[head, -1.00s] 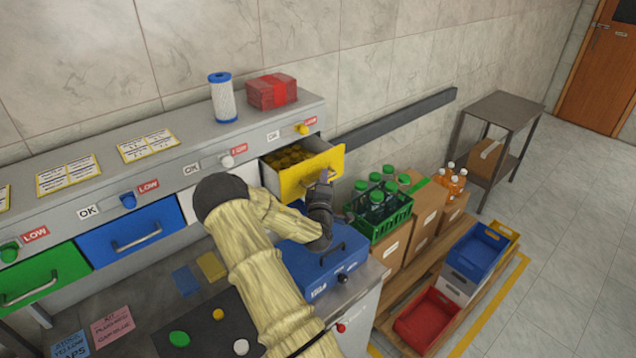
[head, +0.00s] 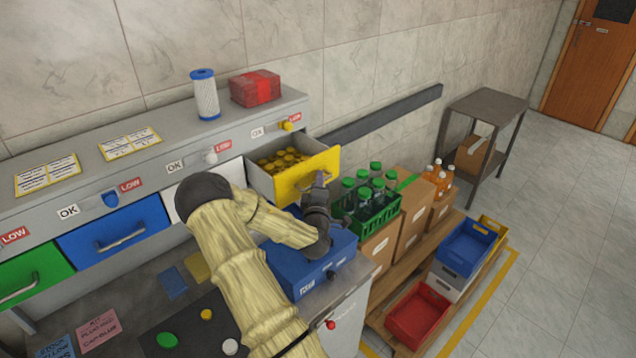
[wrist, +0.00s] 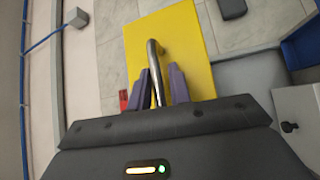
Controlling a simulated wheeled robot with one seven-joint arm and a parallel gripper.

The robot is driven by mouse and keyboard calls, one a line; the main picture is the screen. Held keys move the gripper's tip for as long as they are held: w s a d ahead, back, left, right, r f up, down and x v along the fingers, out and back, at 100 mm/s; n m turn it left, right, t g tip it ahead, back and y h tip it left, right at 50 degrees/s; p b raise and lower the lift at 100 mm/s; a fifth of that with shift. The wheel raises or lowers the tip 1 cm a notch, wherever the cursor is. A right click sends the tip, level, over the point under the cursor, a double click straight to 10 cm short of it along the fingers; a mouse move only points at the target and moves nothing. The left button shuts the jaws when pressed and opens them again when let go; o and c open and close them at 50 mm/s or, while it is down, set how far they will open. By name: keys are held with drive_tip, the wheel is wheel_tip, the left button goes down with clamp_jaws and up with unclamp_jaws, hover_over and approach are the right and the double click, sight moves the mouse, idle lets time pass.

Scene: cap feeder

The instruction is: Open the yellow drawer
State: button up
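The yellow drawer (head: 310,176) is pulled out of the grey cabinet at the right end of the drawer row, and yellow caps (head: 283,160) show inside it. Its front also fills the upper middle of the wrist view (wrist: 190,50). A curved metal handle (wrist: 153,58) stands out from the front. My gripper (wrist: 160,82) has one purple-grey finger on each side of this handle and appears shut on it. In the head view my gripper (head: 319,186) is at the drawer front, and the wrist hides most of the handle.
Below the drawer is a blue box (head: 310,265) with a dark handle. A green crate of bottles (head: 372,213) stands close to the right, beside cardboard boxes (head: 415,205). The blue drawer (head: 112,236) and green drawer (head: 35,275) are shut. The floor at far right is clear.

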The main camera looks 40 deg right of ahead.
drive_tip(key=b+v, duration=0.3)
drive_tip(key=v, duration=0.9)
drive_tip(key=shift+r, duration=0.3)
drive_tip(key=shift+s+a+p, duration=0.1)
drive_tip(key=shift+a+p, duration=0.1)
drive_tip(key=shift+p, duration=0.25)
drive_tip(key=shift+f+p+v, duration=0.1)
drive_tip(key=shift+p+v, duration=1.2)
drive_tip(key=shift+p, duration=0.3)
drive_tip(key=shift+f+p+v, duration=0.15)
drive_tip(key=shift+p+v, duration=1.1)
drive_tip(key=shift+p, duration=0.35)
